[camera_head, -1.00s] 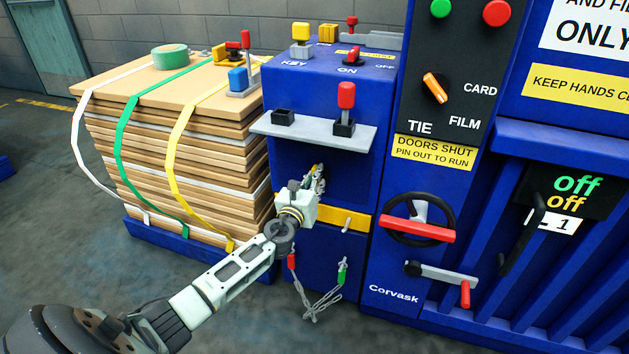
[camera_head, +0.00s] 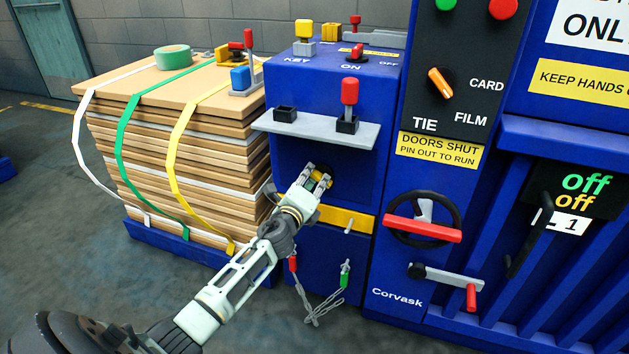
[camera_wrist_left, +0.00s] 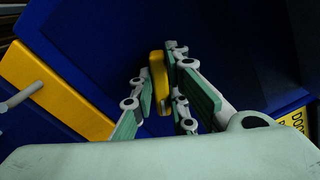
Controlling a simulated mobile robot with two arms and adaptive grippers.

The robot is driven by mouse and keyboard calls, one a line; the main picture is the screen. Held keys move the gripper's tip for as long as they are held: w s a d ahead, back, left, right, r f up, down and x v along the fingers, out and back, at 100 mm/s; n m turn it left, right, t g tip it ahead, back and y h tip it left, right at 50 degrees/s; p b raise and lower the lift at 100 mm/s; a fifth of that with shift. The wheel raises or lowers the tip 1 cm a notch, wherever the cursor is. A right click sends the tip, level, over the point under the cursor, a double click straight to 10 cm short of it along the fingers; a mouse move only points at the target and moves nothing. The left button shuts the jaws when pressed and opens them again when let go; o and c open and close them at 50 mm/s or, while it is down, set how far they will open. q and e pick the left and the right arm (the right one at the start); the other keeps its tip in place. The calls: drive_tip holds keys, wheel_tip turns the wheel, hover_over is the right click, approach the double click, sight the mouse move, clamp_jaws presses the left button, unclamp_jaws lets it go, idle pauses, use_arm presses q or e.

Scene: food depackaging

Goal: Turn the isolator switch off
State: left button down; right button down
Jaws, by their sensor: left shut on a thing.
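A red-handled switch (camera_head: 353,55) stands on top of the blue cabinet, between the printed words ON and OFF, with a yellow label behind it. I cannot read that label. The left wrist view shows the upright yellow piece (camera_wrist_left: 158,80) between the fingers, against the blue panel. The fingers hide part of it and of the fitting. My right gripper is not in view.
The grey shelf (camera_head: 275,125) with a red-knobbed lever (camera_head: 349,98) juts out above my left gripper. A yellow bar (camera_head: 346,218) lies below it. Strapped boards (camera_head: 180,150) stand close on the left. A handwheel (camera_head: 422,232) is to the right.

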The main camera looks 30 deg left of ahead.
use_arm(q)
drive_tip(key=n, duration=0.2)
drive_tip(key=shift+a+f+n, duration=0.1)
drive_tip(key=shift+a+n, duration=0.05)
drive_tip(key=shift+n, duration=0.25)
drive_tip(key=shift+f+n, duration=0.1)
drive_tip(key=shift+n, duration=1.4)
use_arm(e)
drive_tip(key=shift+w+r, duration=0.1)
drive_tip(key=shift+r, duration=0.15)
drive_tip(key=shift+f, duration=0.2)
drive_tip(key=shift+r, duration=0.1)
use_arm(q)
drive_tip(key=c, duration=1.7)
unclamp_jaws()
drive_tip(key=shift+f, duration=0.1)
drive_tip(key=shift+s, duration=0.1)
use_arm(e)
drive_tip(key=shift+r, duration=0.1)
